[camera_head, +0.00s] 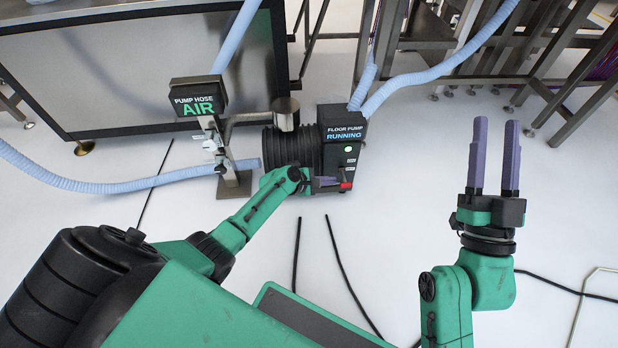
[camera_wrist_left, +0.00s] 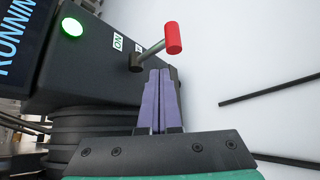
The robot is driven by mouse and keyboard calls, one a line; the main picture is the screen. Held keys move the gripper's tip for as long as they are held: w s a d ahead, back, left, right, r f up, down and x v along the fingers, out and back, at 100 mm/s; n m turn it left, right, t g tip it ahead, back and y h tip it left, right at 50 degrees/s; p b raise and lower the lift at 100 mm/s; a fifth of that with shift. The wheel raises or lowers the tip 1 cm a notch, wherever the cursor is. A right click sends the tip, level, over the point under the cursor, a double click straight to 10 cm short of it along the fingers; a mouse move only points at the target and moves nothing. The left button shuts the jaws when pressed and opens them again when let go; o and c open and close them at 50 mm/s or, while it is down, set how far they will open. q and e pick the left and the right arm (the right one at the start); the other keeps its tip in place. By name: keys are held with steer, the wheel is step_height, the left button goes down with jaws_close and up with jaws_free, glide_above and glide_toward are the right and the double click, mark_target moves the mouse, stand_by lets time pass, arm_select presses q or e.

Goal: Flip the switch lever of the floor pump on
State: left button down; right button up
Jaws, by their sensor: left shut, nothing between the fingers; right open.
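The floor pump (camera_head: 342,135) is a black box on the floor with a ribbed body; its display reads FLOOR PUMP RUNNING and a green light is lit. It also shows in the left wrist view (camera_wrist_left: 100,60). Its switch lever (camera_head: 346,186) has a metal rod and a red knob (camera_wrist_left: 173,38); in the left wrist view it points up and to the right, near an ON label (camera_wrist_left: 118,42). My left gripper (camera_head: 325,184) is shut and empty, its purple fingers (camera_wrist_left: 159,85) just below the lever; contact cannot be told. My right gripper (camera_head: 494,150) is open and empty, away to the right.
A pump hose stand (camera_head: 215,150) with a display reading AIR stands left of the pump. Blue hoses (camera_head: 440,68) run from the pump and stand. Metal frames (camera_head: 480,45) and a steel cabinet (camera_head: 130,70) stand behind. Black cables (camera_head: 345,275) lie on the open white floor.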

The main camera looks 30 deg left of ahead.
arm_select(q)
steer(key=p+v, duration=0.5)
steer(key=v, duration=0.3)
steer(key=shift+a+r, duration=0.25)
steer(key=shift+a, duration=0.05)
arm_select(e)
steer(key=s+a+f+g+h, duration=0.1)
steer(key=s+f+g, duration=0.3)
steer(key=f, duration=0.6)
steer(key=s+a+f+m+g+h, duration=0.1)
steer(key=s+f+g, duration=0.3)
steer(key=f, duration=0.7)
steer(key=s+a+f+g, duration=0.1)
steer(key=s+f+g, duration=0.3)
steer(key=f, duration=0.7)
steer(key=shift+m+h, duration=0.4)
steer(key=shift+s+r, duration=0.1)
